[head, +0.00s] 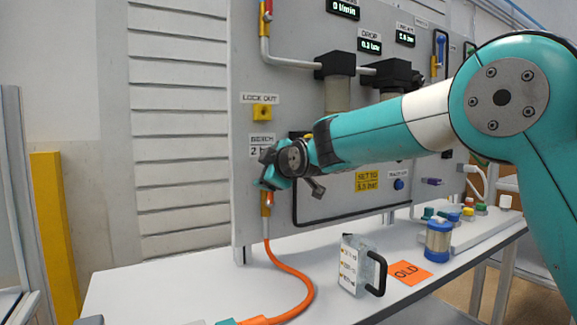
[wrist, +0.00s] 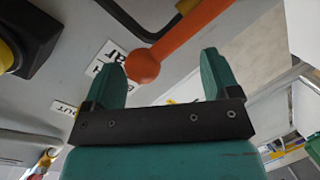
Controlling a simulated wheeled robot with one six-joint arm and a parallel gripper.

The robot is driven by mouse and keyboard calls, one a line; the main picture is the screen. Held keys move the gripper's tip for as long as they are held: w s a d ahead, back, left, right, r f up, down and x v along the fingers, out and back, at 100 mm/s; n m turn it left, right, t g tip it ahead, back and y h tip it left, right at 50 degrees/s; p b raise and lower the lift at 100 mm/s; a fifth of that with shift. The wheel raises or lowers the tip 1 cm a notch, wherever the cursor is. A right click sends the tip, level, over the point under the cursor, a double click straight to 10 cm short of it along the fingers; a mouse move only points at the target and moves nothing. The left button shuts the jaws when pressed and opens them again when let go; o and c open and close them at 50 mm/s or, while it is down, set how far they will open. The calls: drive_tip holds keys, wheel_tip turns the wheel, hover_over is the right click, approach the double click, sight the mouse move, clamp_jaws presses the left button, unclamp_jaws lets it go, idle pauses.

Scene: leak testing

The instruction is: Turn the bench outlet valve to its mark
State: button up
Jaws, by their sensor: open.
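The bench outlet valve (head: 266,209) is a brass-coloured fitting low on the grey panel's left side, above an orange hose. My gripper (head: 266,170) is in front of it and hides most of it in the head view. In the wrist view an orange lever with a round knob (wrist: 143,66) slants up to the right. My gripper (wrist: 162,74) is open, and the knob shows between its two fingers, nearer the left one. Neither finger visibly touches it, and I cannot tell the depth. The valve's mark is not visible.
A partly covered BENCH label (head: 261,140) and a yellow lock-out block (head: 262,111) are above the gripper. An orange hose (head: 304,282) curves onto the white bench (head: 205,285).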

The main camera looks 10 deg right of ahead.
drive_tip(key=b+v, duration=0.1)
drive_tip(key=v, duration=1.5)
drive_tip(key=shift+s+f, duration=0.1)
drive_tip(key=s+f+m+g, duration=0.4)
drive_tip(key=s+f+g, duration=0.3)
drive_tip(key=s+f, duration=0.6)
drive_tip(key=s+f+m+g, duration=0.4)
drive_tip(key=s+f+g, duration=0.5)
drive_tip(key=s, duration=0.9)
wheel_tip(320, 180, up, 17)
drive_tip(key=w+t+p, duration=0.1)
drive_tip(key=p, duration=1.6)
drive_tip(key=shift+r+h, duration=0.2)
drive_tip(key=shift+h, duration=0.1)
